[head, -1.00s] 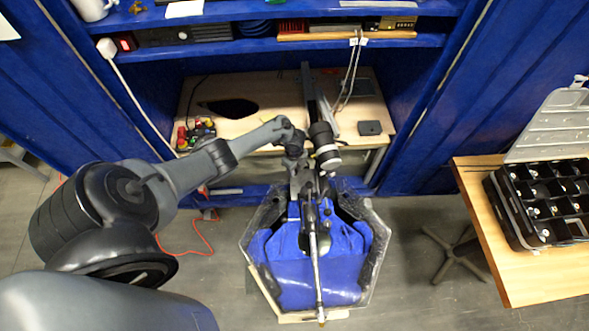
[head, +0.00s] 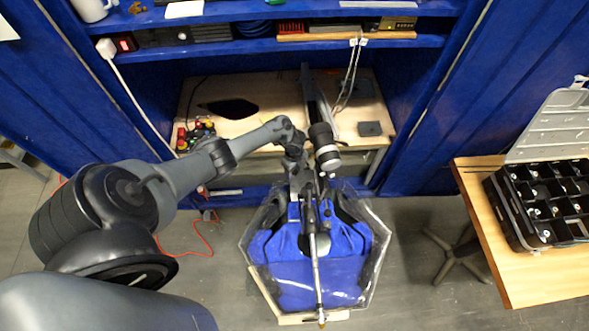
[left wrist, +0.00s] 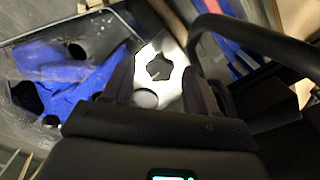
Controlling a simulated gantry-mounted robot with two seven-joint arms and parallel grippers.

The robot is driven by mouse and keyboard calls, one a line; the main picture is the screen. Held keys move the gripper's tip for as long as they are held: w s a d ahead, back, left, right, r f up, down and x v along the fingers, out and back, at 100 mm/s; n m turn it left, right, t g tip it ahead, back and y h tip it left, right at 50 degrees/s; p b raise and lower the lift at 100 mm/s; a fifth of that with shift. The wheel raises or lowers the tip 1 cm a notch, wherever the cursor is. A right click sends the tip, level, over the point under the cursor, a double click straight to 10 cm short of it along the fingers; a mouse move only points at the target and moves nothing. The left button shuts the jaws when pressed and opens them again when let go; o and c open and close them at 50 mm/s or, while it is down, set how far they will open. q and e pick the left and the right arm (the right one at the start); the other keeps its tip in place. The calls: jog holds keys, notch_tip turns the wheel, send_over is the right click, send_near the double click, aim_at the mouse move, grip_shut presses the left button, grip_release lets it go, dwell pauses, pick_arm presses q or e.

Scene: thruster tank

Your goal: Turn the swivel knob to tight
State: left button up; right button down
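The swivel knob appears to be the dark lobed shape (left wrist: 158,66) on a bright metal plate (left wrist: 172,45) in the left wrist view. My left gripper (left wrist: 160,90) has its fingers apart, one on each side of the plate's lower part. I cannot tell whether they touch anything. In the head view my left gripper (head: 307,186) is above the back edge of the clear-walled tank (head: 374,265) with blue inside. The knob cannot be made out there. A long thin shaft (head: 318,275) runs over the tank toward the front. My right gripper is not in view.
A dark cylinder with a white ring (head: 325,150) stands close to the left gripper. A wooden bench (head: 250,88) lies behind, under blue shelves (head: 225,47). A table (head: 500,270) with a black compartment box (head: 540,205) stands at the right.

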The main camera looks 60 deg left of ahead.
aim_at(294, 172)
pick_arm(q)
notch_tip(294, 172, up, 11)
jog(key=p, duration=0.3)
dwell(0.4)
jog(key=shift+f, duration=0.1)
